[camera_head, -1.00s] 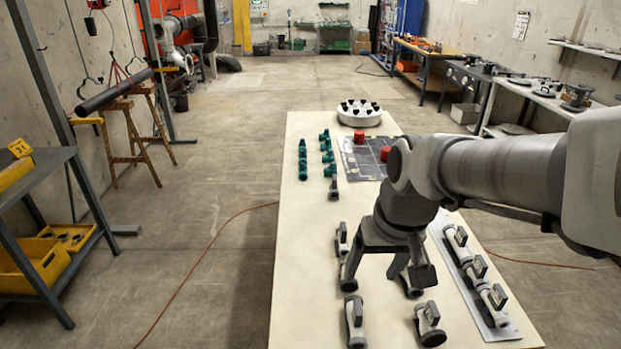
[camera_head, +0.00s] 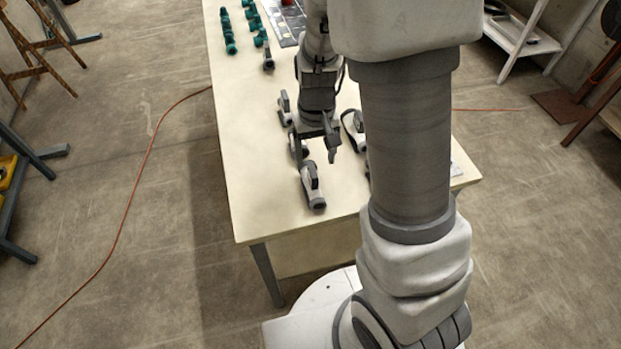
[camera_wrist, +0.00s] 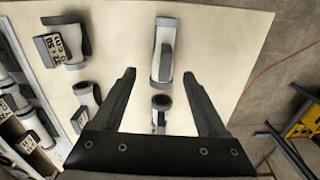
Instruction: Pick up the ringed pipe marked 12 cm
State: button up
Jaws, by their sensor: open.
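Several short white pipes with dark grey end rings and tags lie on the pale table. In the wrist view, one pipe (camera_wrist: 163,52) lies just beyond and between my fingertips, its tag seen edge-on. Another pipe (camera_wrist: 160,108) shows between the fingers, nearer the palm. My gripper (camera_wrist: 159,76) is open and empty, pointing down over the table. A tagged pipe (camera_wrist: 66,48) and a second one (camera_wrist: 88,100) lie to the left. I cannot surely read 12 cm on any tag. In the head view, my gripper (camera_head: 317,150) hangs just behind the front pipe (camera_head: 313,186); my arm hides part of the table.
More tagged pipes sit on a grey board (camera_wrist: 50,145) at the wrist view's left edge. Green fittings (camera_head: 228,36) stand at the table's far left. The table's (camera_head: 240,180) left front is bare. A red cable (camera_head: 150,150) crosses the floor.

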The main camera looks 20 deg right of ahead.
aim_at(312, 183)
notch_tip(312, 183, down, 4)
jog(key=shift+f+b, duration=0.25)
jog(key=shift+b, duration=0.05)
jog(key=f, duration=0.3)
jog(key=f+b, duration=0.1)
jog(key=f, duration=0.1)
jog(key=shift+s+a, duration=0.1)
jog(key=shift+a, duration=0.25)
grip_shut()
